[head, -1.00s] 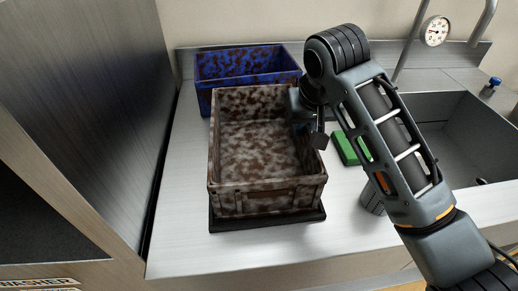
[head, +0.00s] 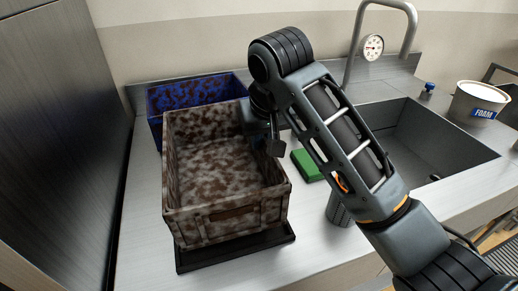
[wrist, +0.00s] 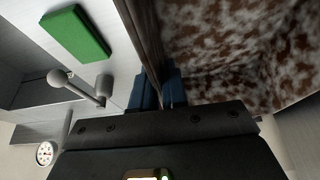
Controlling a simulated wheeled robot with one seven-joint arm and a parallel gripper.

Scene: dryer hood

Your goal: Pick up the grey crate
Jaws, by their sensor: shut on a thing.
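The grey crate (head: 225,222), heavily mottled with brown dirt, is in the middle left of the head view, open side up and empty. Its wall (wrist: 151,40) runs between the two blue fingers of my gripper (wrist: 160,92) in the wrist view. My gripper is shut on this right-hand wall, near the far end. In the head view the fingertips are hidden behind the wrist and the crate rim. The crate appears slightly raised above a flat black base (head: 240,252), whose front and right edges show below it.
A blue dirty crate (head: 190,95) stands close behind. A green block (head: 307,165) lies right of the crate, with a sink (head: 425,135) and tap (head: 357,40) beyond. A steel wall (head: 60,150) stands to the left. A white FOAM tub (head: 480,100) is far right.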

